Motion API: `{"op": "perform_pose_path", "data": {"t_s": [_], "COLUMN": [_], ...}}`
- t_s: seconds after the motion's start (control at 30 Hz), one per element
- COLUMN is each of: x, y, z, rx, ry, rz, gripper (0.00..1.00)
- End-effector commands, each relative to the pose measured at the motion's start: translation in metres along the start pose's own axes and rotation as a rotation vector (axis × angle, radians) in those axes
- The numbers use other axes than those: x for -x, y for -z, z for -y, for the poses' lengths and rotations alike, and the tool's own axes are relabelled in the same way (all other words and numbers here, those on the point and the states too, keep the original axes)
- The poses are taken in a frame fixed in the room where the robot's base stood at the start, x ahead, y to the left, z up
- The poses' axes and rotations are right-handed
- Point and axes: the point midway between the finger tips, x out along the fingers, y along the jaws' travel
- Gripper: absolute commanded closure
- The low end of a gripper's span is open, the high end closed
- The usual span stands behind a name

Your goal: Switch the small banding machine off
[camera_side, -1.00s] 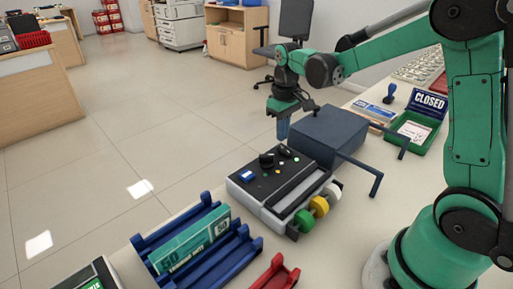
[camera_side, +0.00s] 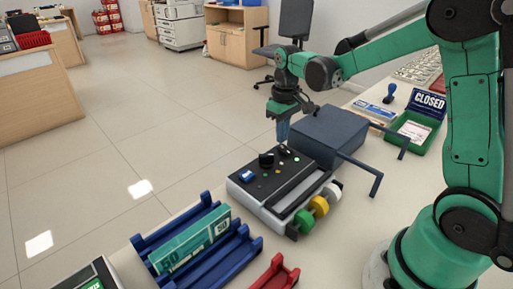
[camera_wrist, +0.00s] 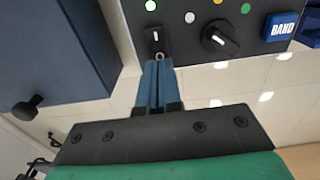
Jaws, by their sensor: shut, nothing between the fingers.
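The small banding machine (camera_side: 262,207) stands on the counter, with a black panel on top and a light body. In the wrist view its panel carries a small black toggle switch (camera_wrist: 156,40), a black rotary knob (camera_wrist: 220,38) and a blue BAND button (camera_wrist: 281,27). A green lamp (camera_wrist: 150,5) beside the toggle looks lit. My gripper (camera_side: 283,138) points down over the panel's far end. In the wrist view its blue fingers (camera_wrist: 159,66) are together and empty, with tips right at the toggle's lever; I cannot tell whether they touch.
A dark blue box (camera_side: 328,136) stands close beside the machine. Green, yellow and white rolls (camera_side: 319,206) sit on its near side. A blue rack (camera_side: 236,248) with a teal banknote bundle and a red holder (camera_side: 278,274) are in front. A green tray (camera_side: 415,133) lies behind.

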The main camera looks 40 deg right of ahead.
Motion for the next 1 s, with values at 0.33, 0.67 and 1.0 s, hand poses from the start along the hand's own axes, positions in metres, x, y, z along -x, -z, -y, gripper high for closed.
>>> {"op": "perform_pose_path", "data": {"t_s": [0.33,0.67,1.0], "x": [-0.005,-0.011,-0.015], "y": [0.000,0.000,0.000], "z": [0.000,0.000,0.000], "rx": [0.000,0.000,0.000], "ry": [0.000,0.000,0.000], "rz": [0.000,0.000,0.000], "gripper": [1.00,1.00,1.00]}}
